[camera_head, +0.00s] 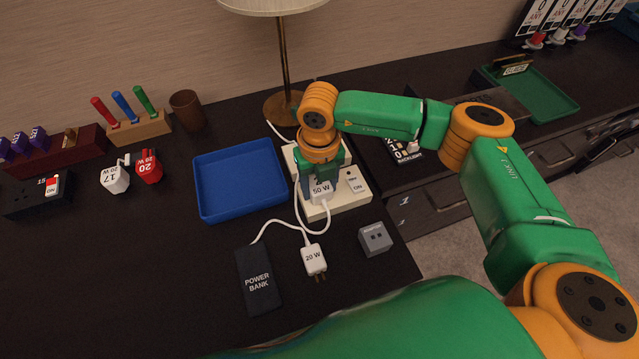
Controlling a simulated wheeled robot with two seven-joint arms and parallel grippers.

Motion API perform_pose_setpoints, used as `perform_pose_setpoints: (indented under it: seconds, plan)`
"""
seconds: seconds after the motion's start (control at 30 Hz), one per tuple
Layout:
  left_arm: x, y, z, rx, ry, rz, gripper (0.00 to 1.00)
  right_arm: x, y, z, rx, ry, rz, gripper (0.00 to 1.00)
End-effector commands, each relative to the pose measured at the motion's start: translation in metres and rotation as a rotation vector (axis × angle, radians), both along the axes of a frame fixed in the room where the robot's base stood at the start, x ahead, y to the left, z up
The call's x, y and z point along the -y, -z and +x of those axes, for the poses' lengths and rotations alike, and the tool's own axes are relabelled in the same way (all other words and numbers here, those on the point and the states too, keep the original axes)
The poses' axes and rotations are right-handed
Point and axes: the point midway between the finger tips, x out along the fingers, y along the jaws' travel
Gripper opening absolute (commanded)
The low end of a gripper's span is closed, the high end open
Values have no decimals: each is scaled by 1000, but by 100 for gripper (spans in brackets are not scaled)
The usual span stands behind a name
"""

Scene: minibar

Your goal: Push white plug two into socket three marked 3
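A white plug marked 50 W (321,190) is at the fingertips of my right gripper (318,178), which reaches down from above and appears shut on it. A white cable runs from this plug. The plug is over the near-left part of a cream power strip (350,202); I cannot tell whether its pins are in a socket. The gripper and plug hide most of the strip's sockets, and no socket mark 3 is readable. Another white plug, marked 20 W (314,259), lies on the table in front of the strip, prongs toward me. My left gripper is not in view.
A blue tray (238,180) is left of the strip. A black power bank (258,280) and a grey adapter (375,239) lie in front. A lamp (283,65) stands behind. White (115,179) and red (149,168) plugs lie farther left. The table's right edge is close to the adapter.

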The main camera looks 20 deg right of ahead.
Motion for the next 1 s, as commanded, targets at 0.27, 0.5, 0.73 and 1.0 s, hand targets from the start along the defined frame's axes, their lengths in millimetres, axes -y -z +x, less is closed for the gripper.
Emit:
perform_pose_setpoints:
  seconds: [0.27, 0.5, 0.73, 1.0]
  plan:
    - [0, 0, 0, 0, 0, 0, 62, 0, 1, -1, -3, -1, 0, 92]
    - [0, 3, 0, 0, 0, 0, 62, 0, -11, 0, 0, -1, 1, 92]
    - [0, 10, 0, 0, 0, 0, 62, -1, -58, 0, 1, 0, 0, 92]
    - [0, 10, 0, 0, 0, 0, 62, 0, -71, -1, -3, -1, 0, 92]
